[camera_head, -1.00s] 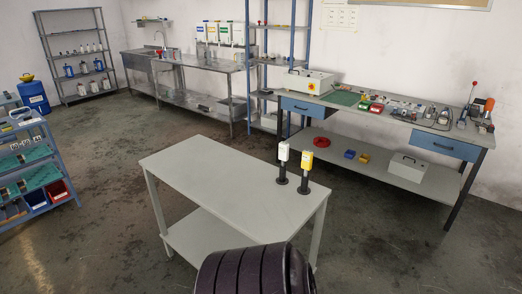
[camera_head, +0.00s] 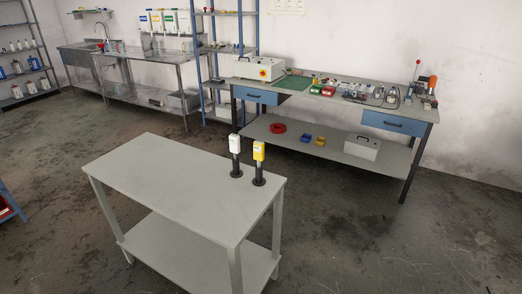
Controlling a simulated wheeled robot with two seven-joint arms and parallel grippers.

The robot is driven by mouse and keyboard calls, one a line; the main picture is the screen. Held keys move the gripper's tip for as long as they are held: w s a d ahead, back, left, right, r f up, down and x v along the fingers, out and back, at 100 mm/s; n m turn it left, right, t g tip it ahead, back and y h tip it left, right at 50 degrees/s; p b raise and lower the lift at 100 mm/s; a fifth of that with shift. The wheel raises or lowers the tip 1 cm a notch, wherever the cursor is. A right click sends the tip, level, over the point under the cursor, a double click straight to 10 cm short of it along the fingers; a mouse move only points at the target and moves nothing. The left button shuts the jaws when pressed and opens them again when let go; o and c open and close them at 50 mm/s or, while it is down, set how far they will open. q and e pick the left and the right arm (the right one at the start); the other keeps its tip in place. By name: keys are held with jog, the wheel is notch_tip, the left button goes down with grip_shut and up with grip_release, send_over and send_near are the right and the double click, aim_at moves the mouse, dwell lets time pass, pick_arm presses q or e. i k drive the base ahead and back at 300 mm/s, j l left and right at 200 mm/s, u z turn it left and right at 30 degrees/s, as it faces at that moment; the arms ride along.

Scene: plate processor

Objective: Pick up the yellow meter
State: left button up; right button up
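The yellow meter (camera_head: 259,152) stands upright on a black stand (camera_head: 259,178) near the right end of the grey table (camera_head: 165,190). A white meter (camera_head: 235,146) on a similar black stand is just to its left, a small gap apart. Neither of my grippers shows in the view, and nothing touches the yellow meter.
The grey table has a lower shelf (camera_head: 195,255) and a clear top left of the meters. Behind it is a workbench (camera_head: 345,95) with blue drawers, tools and a white box (camera_head: 258,66). A steel sink bench (camera_head: 150,65) stands back left. The floor (camera_head: 400,250) right of the table is open.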

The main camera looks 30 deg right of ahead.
aim_at(259, 145)
jog(key=z, duration=0.9)
